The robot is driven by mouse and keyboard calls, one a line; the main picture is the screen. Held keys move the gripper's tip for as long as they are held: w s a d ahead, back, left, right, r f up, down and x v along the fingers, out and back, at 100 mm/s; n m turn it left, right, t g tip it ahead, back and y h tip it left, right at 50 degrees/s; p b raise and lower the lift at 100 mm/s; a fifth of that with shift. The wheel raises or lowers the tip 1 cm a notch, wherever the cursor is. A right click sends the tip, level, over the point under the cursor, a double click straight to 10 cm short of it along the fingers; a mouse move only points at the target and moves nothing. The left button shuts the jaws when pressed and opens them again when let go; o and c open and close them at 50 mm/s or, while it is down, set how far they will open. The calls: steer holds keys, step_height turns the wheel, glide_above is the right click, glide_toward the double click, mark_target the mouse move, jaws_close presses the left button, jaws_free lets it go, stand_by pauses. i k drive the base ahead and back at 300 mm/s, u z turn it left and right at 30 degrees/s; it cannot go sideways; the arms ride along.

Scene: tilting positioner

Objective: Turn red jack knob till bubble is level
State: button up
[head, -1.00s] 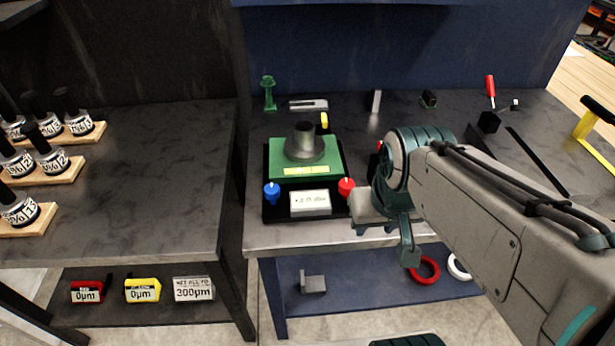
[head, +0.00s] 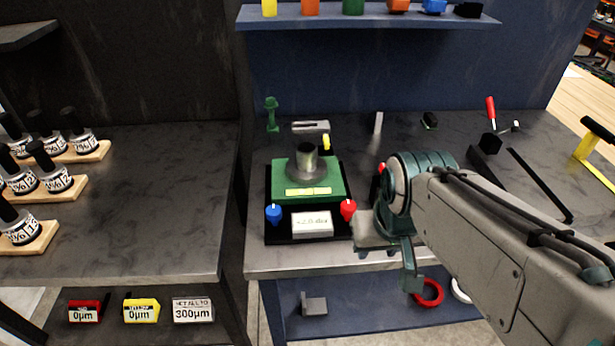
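The tilting positioner stands on the bench in the head view, with a green top plate (head: 335,178) on a black base. A grey metal cylinder (head: 307,160) stands on the plate. A yellow level strip (head: 307,191) is on its front; its bubble is too small to make out. A white readout (head: 312,224) below carries blurred text. The red jack knob (head: 348,208) is at the right front corner, the blue knob (head: 273,213) at the left. My gripper (head: 364,232) is just right of and below the red knob. Its fingers are not clear, and contact cannot be told.
Small tools and a green stand (head: 271,115) are behind the positioner. A shelf (head: 375,21) with coloured items hangs above. A red-handled lever (head: 491,112) is at right. Bottles on wooden racks (head: 62,189) stand on the left bench. Bench left of the positioner is narrow.

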mark_target(348, 206)
steer(key=z, duration=0.05)
steer(key=k, duration=1.15)
steer(key=u, duration=0.8)
steer(key=i, duration=1.35)
steer(key=z, duration=0.8)
